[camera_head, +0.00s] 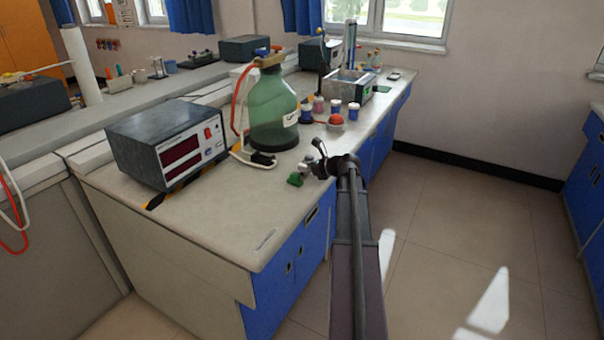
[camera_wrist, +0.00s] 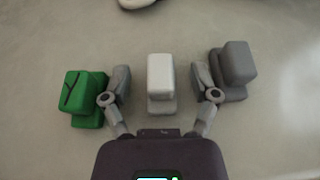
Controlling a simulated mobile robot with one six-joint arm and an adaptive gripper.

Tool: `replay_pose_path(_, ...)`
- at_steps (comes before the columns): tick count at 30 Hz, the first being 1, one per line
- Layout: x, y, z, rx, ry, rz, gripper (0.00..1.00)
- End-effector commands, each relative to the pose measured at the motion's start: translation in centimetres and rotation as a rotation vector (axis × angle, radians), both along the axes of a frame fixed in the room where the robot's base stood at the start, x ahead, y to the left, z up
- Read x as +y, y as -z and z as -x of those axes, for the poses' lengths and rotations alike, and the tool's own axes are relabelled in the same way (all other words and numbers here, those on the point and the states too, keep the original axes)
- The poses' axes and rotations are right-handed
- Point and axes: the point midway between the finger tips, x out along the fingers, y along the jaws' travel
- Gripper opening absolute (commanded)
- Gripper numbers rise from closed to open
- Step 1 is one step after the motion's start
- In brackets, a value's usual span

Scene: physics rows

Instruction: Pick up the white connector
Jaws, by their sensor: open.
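The white connector (camera_wrist: 161,82) stands on the bench top in the middle of the wrist view. My gripper (camera_wrist: 161,83) is open, with one finger on each side of the connector and a gap to it on both sides. In the head view my gripper (camera_head: 316,166) is low over the bench near its right edge.
A green connector (camera_wrist: 84,92) sits just outside my left finger, and a grey connector (camera_wrist: 236,68) close outside my right finger. The green one also shows in the head view (camera_head: 295,180). A meter box (camera_head: 168,142) and a green bottle (camera_head: 273,112) stand farther back.

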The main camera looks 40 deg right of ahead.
Motion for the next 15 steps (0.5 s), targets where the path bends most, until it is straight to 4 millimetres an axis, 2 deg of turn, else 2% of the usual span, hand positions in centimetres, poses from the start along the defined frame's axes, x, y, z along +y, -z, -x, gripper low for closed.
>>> replay_pose_path(14, -0.07, -0.03, 0.07, 0.000, 0.001, -0.001, 0.77)
replay_pose_path(15, -0.07, -0.04, 0.07, 0.000, 0.001, -0.001, 0.71)
